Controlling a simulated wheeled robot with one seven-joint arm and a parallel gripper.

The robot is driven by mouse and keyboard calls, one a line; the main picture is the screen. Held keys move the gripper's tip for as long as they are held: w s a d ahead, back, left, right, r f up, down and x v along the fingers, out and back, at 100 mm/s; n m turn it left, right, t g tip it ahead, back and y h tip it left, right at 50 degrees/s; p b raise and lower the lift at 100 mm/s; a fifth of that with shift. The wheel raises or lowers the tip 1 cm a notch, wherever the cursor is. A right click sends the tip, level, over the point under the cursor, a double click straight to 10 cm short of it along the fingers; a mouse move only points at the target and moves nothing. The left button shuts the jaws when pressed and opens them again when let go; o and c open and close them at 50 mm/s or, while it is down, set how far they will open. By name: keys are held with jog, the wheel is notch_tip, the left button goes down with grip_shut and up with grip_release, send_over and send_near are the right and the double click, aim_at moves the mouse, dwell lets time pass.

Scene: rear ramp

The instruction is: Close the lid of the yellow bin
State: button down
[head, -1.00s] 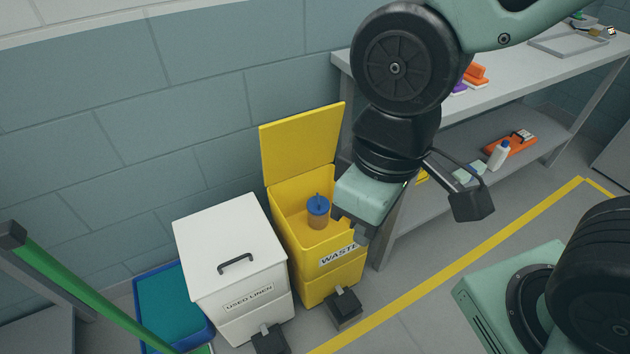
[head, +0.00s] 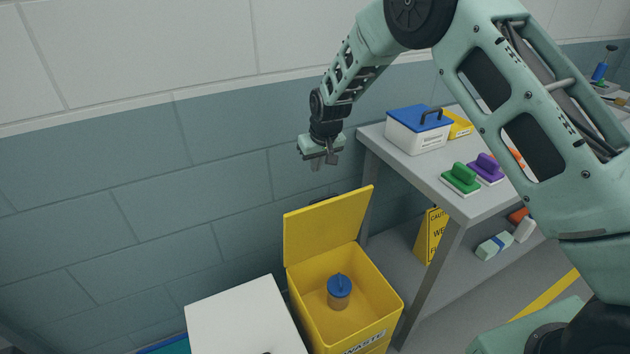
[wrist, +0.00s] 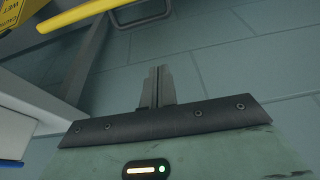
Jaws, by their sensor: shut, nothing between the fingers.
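The yellow bin (head: 381,308) stands against the wall, with a waste label on its front. Its yellow lid (head: 328,222) is open, tilted up at the back toward the wall. A jar with a blue top (head: 339,290) is inside the bin. My gripper (head: 317,164) is shut and empty, above and behind the raised lid, close to the wall. In the wrist view my shut fingers (wrist: 156,88) point toward the wall, and a yellow edge (wrist: 85,15), likely the lid's, crosses the top left.
A white bin (head: 245,318) stands left of the yellow bin. A grey table (head: 425,175) on the right holds a white box with a blue lid (head: 418,130) and brushes. A yellow caution sign (head: 430,236) stands under it.

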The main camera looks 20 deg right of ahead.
notch_tip(320, 180, down, 10)
jog(key=p, duration=0.4)
jog(key=shift+d, duration=0.4)
jog(key=shift+w, duration=0.1)
dwell(0.3)
